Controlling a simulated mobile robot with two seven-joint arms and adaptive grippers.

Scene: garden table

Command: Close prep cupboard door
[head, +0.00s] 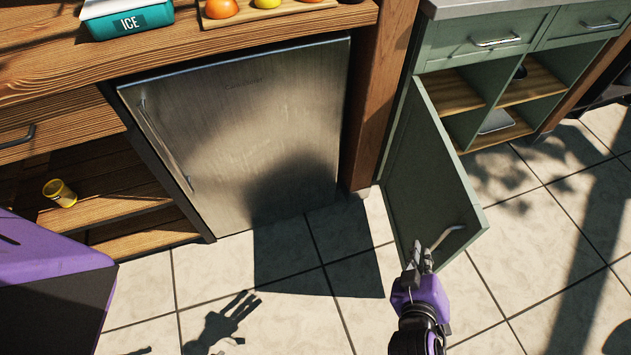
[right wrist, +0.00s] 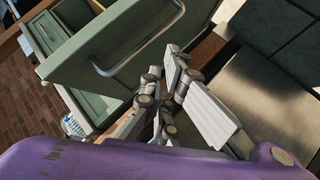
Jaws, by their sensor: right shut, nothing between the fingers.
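The green prep cupboard (head: 409,92) stands at the upper right with its shelves showing. Its green door (head: 424,168) is swung wide open toward me, hinged on the left side. The door's metal handle (head: 446,235) is near its lower right corner. My right gripper (head: 417,258) is at the door's lower edge, just left of the handle, fingers shut and empty. In the right wrist view the door (right wrist: 120,45) and its handle (right wrist: 140,50) lie just beyond the fingers (right wrist: 175,85). I cannot tell whether the fingers touch the door. My left gripper is not in view.
A stainless fridge (head: 240,130) stands left of the cupboard, beyond a wooden post (head: 384,80). A wooden counter (head: 60,60) holds a teal ice box (head: 128,22) and a board with fruit. A yellow jar (head: 60,193) lies on a lower shelf. The tiled floor (head: 540,250) at right is clear.

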